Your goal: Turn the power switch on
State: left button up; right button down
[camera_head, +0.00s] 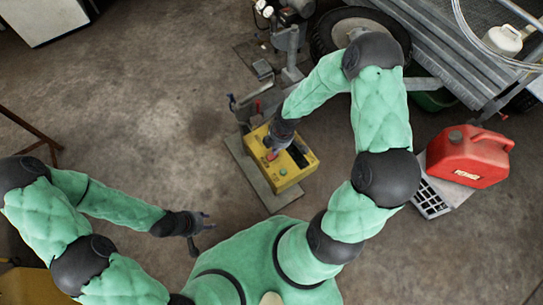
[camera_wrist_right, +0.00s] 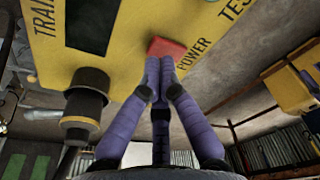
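The yellow control box (camera_head: 285,175) stands on a grey plate near the middle of the head view. The red power switch (camera_head: 271,156) is on its top. In the right wrist view, the red switch (camera_wrist_right: 167,48) sits beside the word POWER on the yellow panel (camera_wrist_right: 130,20). My right gripper (camera_wrist_right: 160,62) has its fingertips together at the lower edge of the red switch; whether they press on it I cannot tell. In the head view my right gripper (camera_head: 275,145) is over the box. My left gripper (camera_head: 203,222) is held away to the left, its fingers apart and empty.
A red fuel can (camera_head: 468,156) stands on a light crate at the right. A trailer with a wheel (camera_head: 340,30) is at the upper right. The floor left of the box is clear.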

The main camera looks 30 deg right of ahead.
jog(key=shift+f+b, duration=0.85)
jog(key=shift+f, duration=0.2)
dwell(0.5)
jog(key=shift+r, duration=0.1)
jog(key=shift+r+p, duration=3.3)
jog(key=shift+r, duration=0.2)
jog(key=shift+f, duration=0.1)
jog(key=s+a+f+m+y, duration=0.1)
jog(key=s+a+f+m, duration=0.2)
jog(key=s+a+m, duration=0.2)
jog(key=s+a+f+m+y, duration=0.1)
jog(key=s+a+f+m, duration=0.3)
jog(key=a+m, duration=0.5)
jog(key=shift+s+a+f+m, duration=0.2)
jog(key=shift+s+a+m, duration=0.3)
jog(key=shift+s, duration=0.6)
jog(key=shift+d, duration=0.15)
